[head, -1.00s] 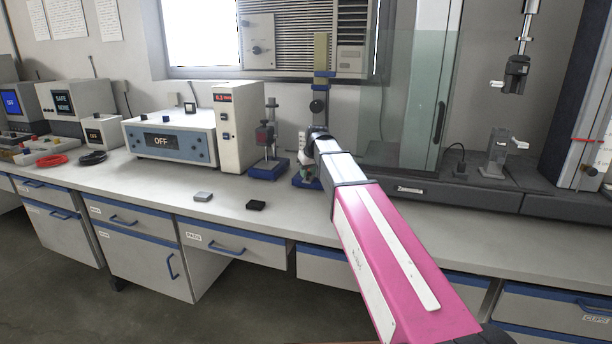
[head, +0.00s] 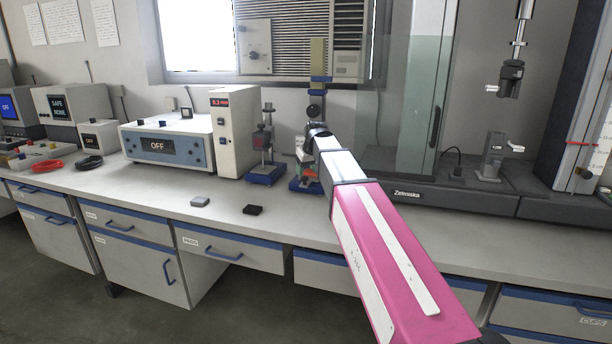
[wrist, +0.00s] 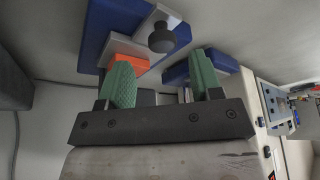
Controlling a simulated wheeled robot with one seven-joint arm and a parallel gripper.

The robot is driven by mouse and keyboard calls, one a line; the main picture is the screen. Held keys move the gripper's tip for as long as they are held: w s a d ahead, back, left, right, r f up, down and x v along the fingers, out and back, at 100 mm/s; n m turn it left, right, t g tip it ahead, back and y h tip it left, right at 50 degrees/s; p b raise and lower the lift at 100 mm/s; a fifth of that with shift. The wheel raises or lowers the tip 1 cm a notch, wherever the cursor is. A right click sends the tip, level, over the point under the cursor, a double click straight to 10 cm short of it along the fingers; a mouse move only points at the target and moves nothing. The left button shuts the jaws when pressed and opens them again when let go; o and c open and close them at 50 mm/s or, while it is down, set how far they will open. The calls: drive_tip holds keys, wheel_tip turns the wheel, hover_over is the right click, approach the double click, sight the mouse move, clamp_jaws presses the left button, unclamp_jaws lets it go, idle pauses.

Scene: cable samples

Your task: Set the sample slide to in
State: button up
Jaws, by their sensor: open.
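A stand with a blue base (head: 300,186) and a tall column (head: 317,75) stands on the bench, partly hidden behind my arm. In the wrist view its blue base (wrist: 97,32) carries a pale grey plate (wrist: 128,47) with a dark round knob (wrist: 161,38), which looks like the sample slide. An orange block (wrist: 128,63) sits beside the plate. My gripper (wrist: 162,75) has two green fingers spread apart with nothing between them. The knob appears beyond the gap, seemingly apart from both fingers. I cannot tell the slide's setting. In the head view my arm hides most of the gripper.
A second blue-based stand (head: 265,172) is close on the left, beside a white box with a red display (head: 235,130) and an instrument reading OFF (head: 165,146). A glass screen (head: 400,110) stands on the right. The front bench has two small blocks (head: 200,201) (head: 253,209).

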drive_tip(key=v, duration=0.7)
drive_tip(key=shift+r, duration=0.15)
drive_tip(key=shift+s, duration=0.1)
